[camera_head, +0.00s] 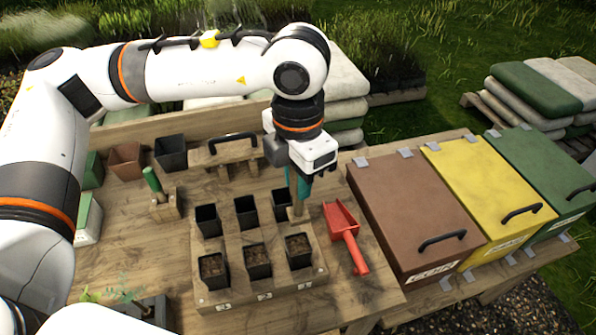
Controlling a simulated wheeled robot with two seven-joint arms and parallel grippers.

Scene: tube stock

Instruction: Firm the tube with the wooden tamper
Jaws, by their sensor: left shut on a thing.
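My left gripper (300,182) is shut on the wooden tamper (296,208), whose lower part points down from the fingers. The tamper hangs over the right end of the wooden tube rack (232,301), in front of part of the back right tube (280,203). I cannot tell whether it touches anything. The front row of square black tubes holds brown soil: left (213,270), middle (257,262) and right (299,251). The back left (208,221) and back middle (246,213) tubes look dark and empty. My right gripper is not in view.
A red scoop (345,235) lies right of the rack. Brown (405,205), yellow (478,185) and green (535,165) lidded bins stand further right. A green-handled tool (153,182) stands in a wooden holder at left. Empty pots (171,153) stand behind it.

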